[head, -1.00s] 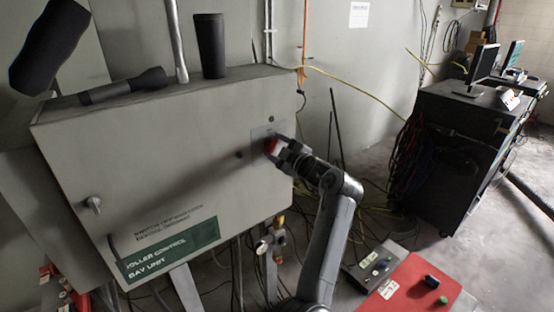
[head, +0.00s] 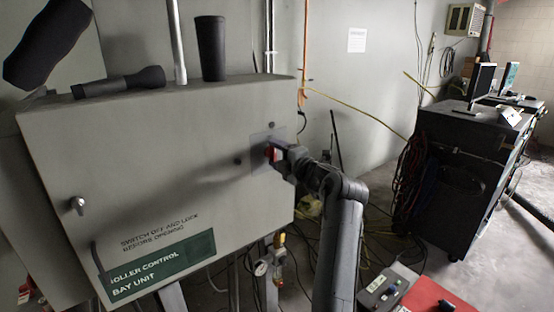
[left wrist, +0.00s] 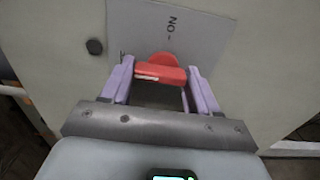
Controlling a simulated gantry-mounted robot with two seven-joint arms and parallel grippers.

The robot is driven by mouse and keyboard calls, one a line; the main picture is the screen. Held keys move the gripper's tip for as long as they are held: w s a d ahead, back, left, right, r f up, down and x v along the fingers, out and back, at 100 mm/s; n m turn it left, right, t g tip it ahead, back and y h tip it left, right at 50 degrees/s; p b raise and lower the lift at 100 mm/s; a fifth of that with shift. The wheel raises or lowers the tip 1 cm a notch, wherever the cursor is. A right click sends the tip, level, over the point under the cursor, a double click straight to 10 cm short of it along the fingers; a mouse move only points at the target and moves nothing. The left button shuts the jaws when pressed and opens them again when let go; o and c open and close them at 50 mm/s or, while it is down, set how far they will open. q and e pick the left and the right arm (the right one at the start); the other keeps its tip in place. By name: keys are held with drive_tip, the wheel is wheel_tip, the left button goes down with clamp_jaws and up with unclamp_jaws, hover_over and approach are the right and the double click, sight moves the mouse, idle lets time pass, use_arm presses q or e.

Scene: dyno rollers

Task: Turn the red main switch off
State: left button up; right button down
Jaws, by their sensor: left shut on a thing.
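The red main switch (head: 270,153) sits on a pale plate (head: 259,141) at the upper right of the grey control cabinet's front. My left gripper (head: 277,152) reaches it from the right and is shut on its handle. In the left wrist view, the red switch handle (left wrist: 160,73) lies crosswise between the two purple-grey fingers of my left gripper (left wrist: 160,82). The plate behind it (left wrist: 190,38) bears upside-down "ON" lettering. The head view shows the handle mostly covered by the gripper, so its exact angle is unclear there. My right gripper is not in view.
The grey cabinet (head: 150,150) has a small latch (head: 77,204) at left. A gauge and valve (head: 264,267) hang below. A dark cart (head: 455,180) stands right, with cables on the floor.

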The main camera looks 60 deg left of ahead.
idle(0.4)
use_arm(q)
drive_tip(key=o, duration=1.1)
drive_tip(key=shift+c, duration=0.2)
drive_tip(key=shift+d, duration=0.1)
drive_tip(key=w+d, duration=0.1)
drive_tip(key=d, duration=0.9)
drive_tip(key=shift+d, duration=0.3)
